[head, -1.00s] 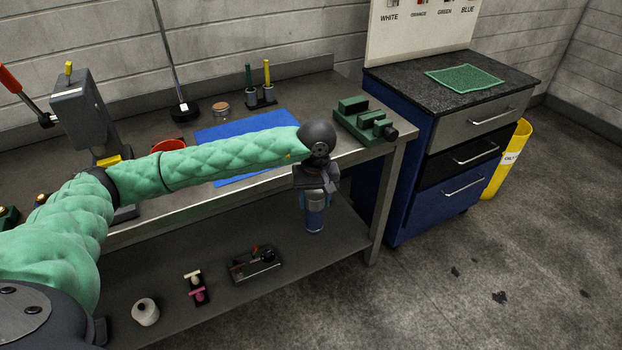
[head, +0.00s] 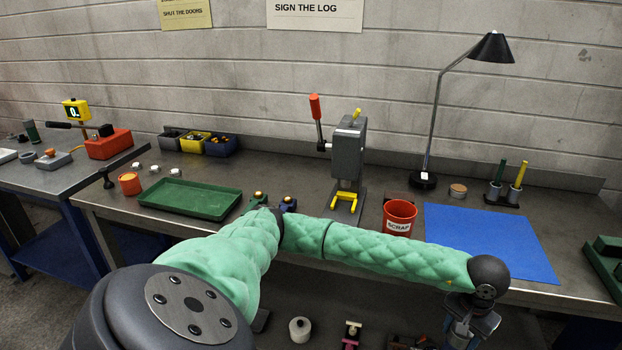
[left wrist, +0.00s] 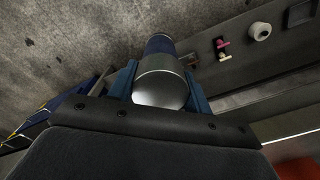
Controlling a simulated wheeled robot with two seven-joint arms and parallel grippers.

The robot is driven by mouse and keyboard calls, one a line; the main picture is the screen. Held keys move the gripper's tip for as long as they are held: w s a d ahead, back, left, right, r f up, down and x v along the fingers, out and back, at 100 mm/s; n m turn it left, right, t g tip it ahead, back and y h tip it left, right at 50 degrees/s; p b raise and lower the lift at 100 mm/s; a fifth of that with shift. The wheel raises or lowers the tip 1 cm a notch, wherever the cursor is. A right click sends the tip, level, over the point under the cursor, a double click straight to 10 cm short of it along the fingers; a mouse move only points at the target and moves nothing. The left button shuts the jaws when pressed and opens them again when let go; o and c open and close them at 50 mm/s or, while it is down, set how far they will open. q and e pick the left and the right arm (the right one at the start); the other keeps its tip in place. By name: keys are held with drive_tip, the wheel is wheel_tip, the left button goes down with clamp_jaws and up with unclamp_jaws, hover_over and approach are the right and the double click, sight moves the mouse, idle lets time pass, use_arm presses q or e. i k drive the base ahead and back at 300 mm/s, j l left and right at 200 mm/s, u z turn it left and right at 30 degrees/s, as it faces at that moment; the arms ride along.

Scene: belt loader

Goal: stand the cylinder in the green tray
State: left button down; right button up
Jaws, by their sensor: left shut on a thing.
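The green tray (head: 190,198) lies flat on the workbench at the left in the head view, and it looks empty. My left gripper (head: 466,336) is at the lower right in the head view, in front of the bench's front edge and far from the tray. In the left wrist view its two blue fingers are shut on the cylinder (left wrist: 161,82), which has a bright metal end towards the camera and a dark blue band farther along. In the head view the cylinder is mostly hidden by the gripper and the bottom edge of the picture. My right gripper is not in view.
On the bench stand a grey press (head: 348,165), a red scrap bin (head: 399,217), a lamp (head: 436,110) and a blue mat (head: 490,240). Small green and blue items sit right of the tray. A lower shelf holds a white roll (head: 300,329).

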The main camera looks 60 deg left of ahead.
sight(197, 201)
drive_tip(key=u, duration=1.3)
drive_tip(key=i+l+u, duration=0.15)
drive_tip(key=l+u, duration=0.2)
drive_tip(key=i+l+u, duration=0.15)
drive_tip(key=l+u, duration=0.25)
